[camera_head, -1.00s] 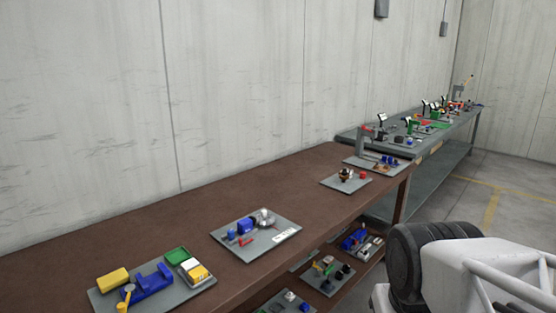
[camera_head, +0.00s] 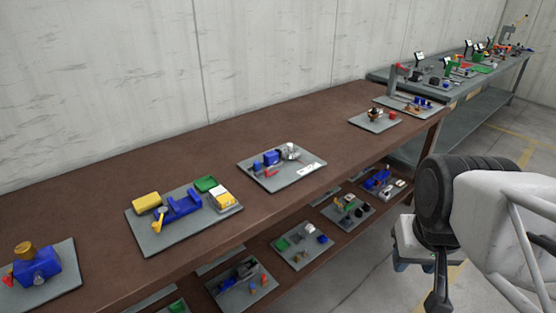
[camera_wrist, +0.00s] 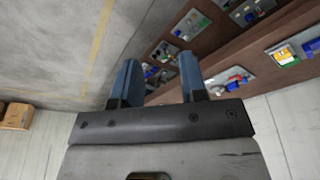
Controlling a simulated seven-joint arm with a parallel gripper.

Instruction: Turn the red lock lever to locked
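On the middle plate (camera_head: 297,178), a red bar (camera_head: 264,172) lies in front of a blue block (camera_head: 271,157) beside a silver round part. On the plate at the lower left, a red piece (camera_head: 8,279) sits at the left of a blue block (camera_head: 38,265) topped by a brass knob. My gripper (camera_wrist: 158,82) is open and empty in the wrist view, its two blue fingers apart. It is away from the bench, over the floor side.
Between them stands a plate (camera_head: 152,241) with yellow, blue and green parts. More plates stand farther along the bench (camera_head: 330,115) and on its lower shelf (camera_head: 328,233). A grey table (camera_head: 450,95) with several devices stands beyond. The floor (camera_head: 345,270) at the right is open.

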